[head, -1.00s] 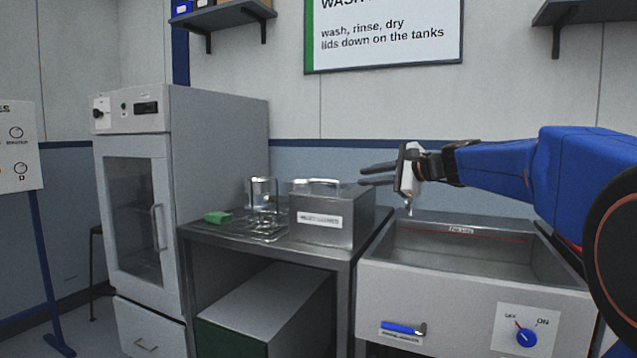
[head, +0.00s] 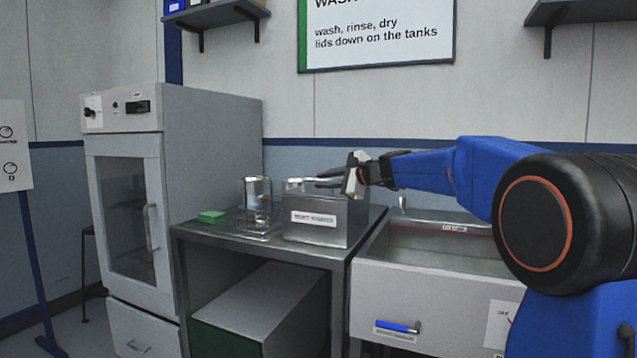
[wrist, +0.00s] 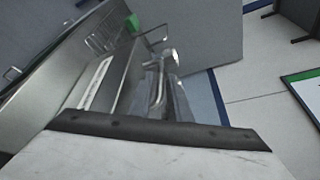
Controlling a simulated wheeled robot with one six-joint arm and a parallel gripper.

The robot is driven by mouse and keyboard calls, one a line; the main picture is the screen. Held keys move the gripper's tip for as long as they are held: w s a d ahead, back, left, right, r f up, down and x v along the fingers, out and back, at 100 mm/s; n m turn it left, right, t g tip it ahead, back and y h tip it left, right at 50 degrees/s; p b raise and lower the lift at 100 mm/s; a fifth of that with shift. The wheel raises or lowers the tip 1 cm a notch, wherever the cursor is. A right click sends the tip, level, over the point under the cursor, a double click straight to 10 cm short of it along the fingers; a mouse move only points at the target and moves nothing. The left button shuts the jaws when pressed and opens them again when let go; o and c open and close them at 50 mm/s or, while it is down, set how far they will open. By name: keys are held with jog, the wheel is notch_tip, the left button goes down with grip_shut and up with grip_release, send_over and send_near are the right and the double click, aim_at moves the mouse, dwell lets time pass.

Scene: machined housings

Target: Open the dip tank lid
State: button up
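The dip tank (head: 325,222) is a grey steel box with a white label, standing on a steel bench. Its lid is down, with a bright bar handle (head: 296,182) on top. In the wrist view the handle (wrist: 158,92) shows just ahead of my gripper. My gripper (head: 324,179) comes in from the right, level with the top of the tank, its fingers pointing left at the handle.
A tall grey cabinet (head: 215,150) is at left. A shelf (head: 575,12) hangs above right.

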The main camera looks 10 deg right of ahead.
jog(key=shift+x, duration=1.4)
grip_shut()
jog(key=shift+r, duration=0.1)
